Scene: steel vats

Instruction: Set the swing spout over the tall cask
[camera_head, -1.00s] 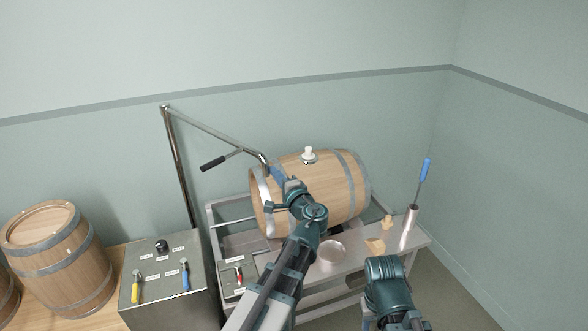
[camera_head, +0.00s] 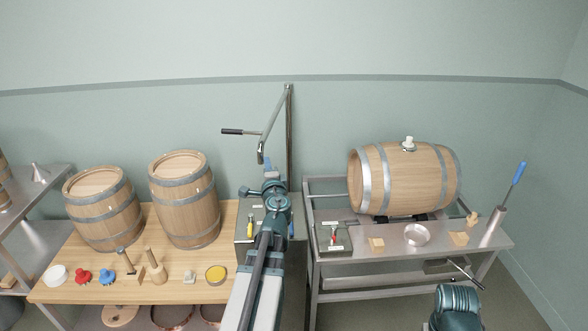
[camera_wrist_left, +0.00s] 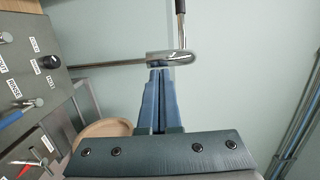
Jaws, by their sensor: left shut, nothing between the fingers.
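The swing spout is a steel pipe (camera_head: 274,116) on an upright post, with a black handle (camera_head: 232,131). Its down-bent end hangs left of the post, behind the control box and to the right of both upright casks. My left gripper (camera_head: 267,161) is shut and empty, its blue fingertips right at the spout's end. In the left wrist view the fingertips (camera_wrist_left: 160,74) lie just under the chrome bend (camera_wrist_left: 172,58); contact is unclear. The right upright cask (camera_head: 184,202) looks taller than the left one (camera_head: 104,208). My right gripper is out of view.
A third cask (camera_head: 408,180) lies on a steel rack at the right. The control box (camera_head: 243,225) stands between table and rack, partly hidden by my left arm. Several small items stand along the wooden table's (camera_head: 128,245) front. Open air separates the spout from the right upright cask.

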